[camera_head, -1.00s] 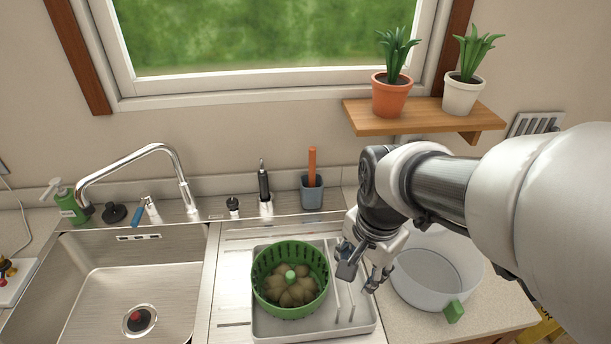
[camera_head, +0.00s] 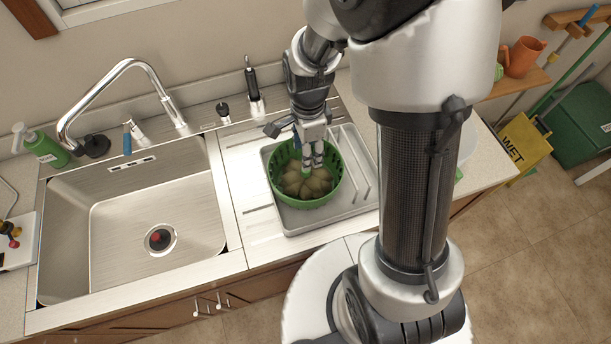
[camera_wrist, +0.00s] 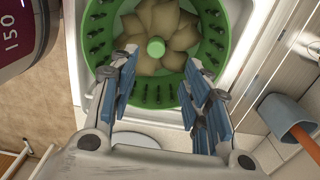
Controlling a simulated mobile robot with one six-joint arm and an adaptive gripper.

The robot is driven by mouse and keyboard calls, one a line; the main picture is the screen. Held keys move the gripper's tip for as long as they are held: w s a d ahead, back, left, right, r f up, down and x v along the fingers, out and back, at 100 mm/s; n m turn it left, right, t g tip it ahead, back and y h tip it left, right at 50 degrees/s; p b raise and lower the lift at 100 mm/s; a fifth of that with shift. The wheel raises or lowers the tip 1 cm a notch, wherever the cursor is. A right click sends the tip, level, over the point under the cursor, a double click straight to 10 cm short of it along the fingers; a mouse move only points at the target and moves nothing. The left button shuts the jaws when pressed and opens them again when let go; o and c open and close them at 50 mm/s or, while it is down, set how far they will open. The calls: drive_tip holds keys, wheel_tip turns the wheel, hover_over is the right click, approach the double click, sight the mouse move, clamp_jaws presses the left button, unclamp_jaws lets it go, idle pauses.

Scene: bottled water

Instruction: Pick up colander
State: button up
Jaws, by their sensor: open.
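The green colander (camera_head: 302,204) sits upright on the light grey tray (camera_head: 300,225) right of the sink. It has slotted sides, a central green knob and pale brown wedge-shaped contents. The colander (camera_wrist: 152,94) fills the upper middle of the wrist view, its top cut off. My gripper (camera_head: 311,162) points down over it, its fingers in front of the knob in the head view. In the wrist view my gripper (camera_wrist: 160,72) is open, its fingers spread on either side below the knob. Whether they touch the colander I cannot tell.
The steel sink (camera_head: 110,205) with a chrome faucet (camera_head: 135,65) lies to the left. A blue-grey cup with an orange handle (camera_wrist: 285,115) is at the wrist view's right. My arm hides much of the right counter.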

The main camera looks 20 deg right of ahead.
sight(306, 175)
wheel_tip(306, 175, down, 3)
drive_tip(key=shift+f, duration=0.1)
drive_tip(key=f, duration=0.1)
drive_tip(key=f+b, duration=0.1)
drive_tip(key=f, duration=0.1)
drive_tip(key=a+f+b, duration=0.1)
drive_tip(key=f, duration=0.1)
drive_tip(key=shift+s+f, duration=0.1)
drive_tip(key=shift+s, duration=0.25)
drive_tip(key=shift+c, duration=0.3)
clamp_jaws()
